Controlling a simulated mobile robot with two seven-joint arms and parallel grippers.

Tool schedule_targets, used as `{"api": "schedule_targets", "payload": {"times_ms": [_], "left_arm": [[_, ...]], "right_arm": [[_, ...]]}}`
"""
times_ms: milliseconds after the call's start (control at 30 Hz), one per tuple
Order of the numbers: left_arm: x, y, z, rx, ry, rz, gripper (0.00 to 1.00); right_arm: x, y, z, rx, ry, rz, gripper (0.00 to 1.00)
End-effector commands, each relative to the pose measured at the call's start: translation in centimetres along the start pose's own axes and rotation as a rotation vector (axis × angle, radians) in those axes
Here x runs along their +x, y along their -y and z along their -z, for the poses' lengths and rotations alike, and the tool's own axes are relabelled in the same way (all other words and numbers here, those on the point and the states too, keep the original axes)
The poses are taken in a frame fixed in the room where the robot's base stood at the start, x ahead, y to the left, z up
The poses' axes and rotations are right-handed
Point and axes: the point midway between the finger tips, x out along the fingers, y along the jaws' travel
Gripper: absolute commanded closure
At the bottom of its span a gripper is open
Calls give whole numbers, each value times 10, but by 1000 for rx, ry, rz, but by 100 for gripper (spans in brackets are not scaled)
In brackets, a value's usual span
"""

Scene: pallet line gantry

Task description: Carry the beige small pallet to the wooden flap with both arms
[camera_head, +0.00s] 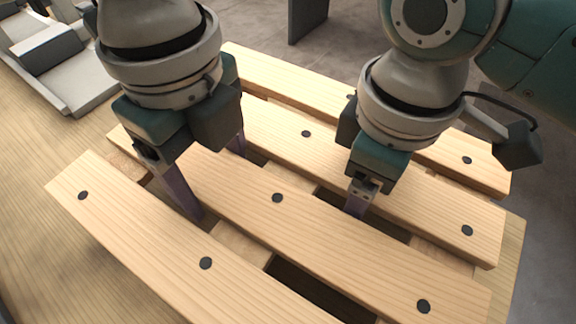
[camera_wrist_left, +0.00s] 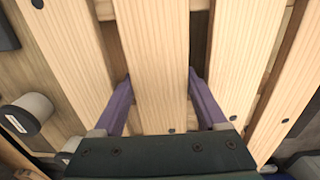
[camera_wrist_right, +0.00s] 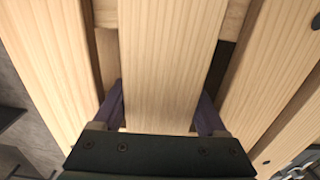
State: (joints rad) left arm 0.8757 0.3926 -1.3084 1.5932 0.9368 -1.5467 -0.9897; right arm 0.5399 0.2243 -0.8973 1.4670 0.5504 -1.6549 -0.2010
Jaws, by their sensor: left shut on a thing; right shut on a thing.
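The beige small pallet (camera_head: 330,232) fills the middle of the head view, its long slats fixed with dark round nail heads. My left gripper (camera_head: 212,168) is shut on one of its middle slats, one finger in the gap on each side. The left wrist view shows this slat (camera_wrist_left: 157,45) between the purple fingers. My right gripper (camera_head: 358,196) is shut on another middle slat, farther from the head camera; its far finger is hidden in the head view. The right wrist view shows that slat (camera_wrist_right: 168,55) between both fingers. I cannot pick out the wooden flap for certain.
A brown wooden surface (camera_head: 38,215) lies below and left of the pallet. A pale grey object with raised edges (camera_head: 80,85) stands at the upper left. A dark upright post (camera_head: 306,18) stands on the grey floor (camera_head: 350,60) behind. A grey cylinder (camera_wrist_left: 27,113) shows in the left wrist view.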

Motion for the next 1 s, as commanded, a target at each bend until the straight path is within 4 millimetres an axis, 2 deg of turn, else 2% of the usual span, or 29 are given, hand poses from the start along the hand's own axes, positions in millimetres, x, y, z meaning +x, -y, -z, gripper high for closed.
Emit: {"api": "schedule_targets", "payload": {"times_ms": [367,567,800,1000], "left_arm": [[-4,1,0,-1,0,2,100],[-18,1,0,-1,0,2,100],[-44,1,0,-2,0,2,100],[-52,0,0,-2,0,2,100]], "right_arm": [[-3,-1,0,1,-1,-2,100],[-18,-1,0,2,-1,-2,100],[-44,-1,0,2,-1,-1,100],[-52,-1,0,2,0,-1,100]]}}
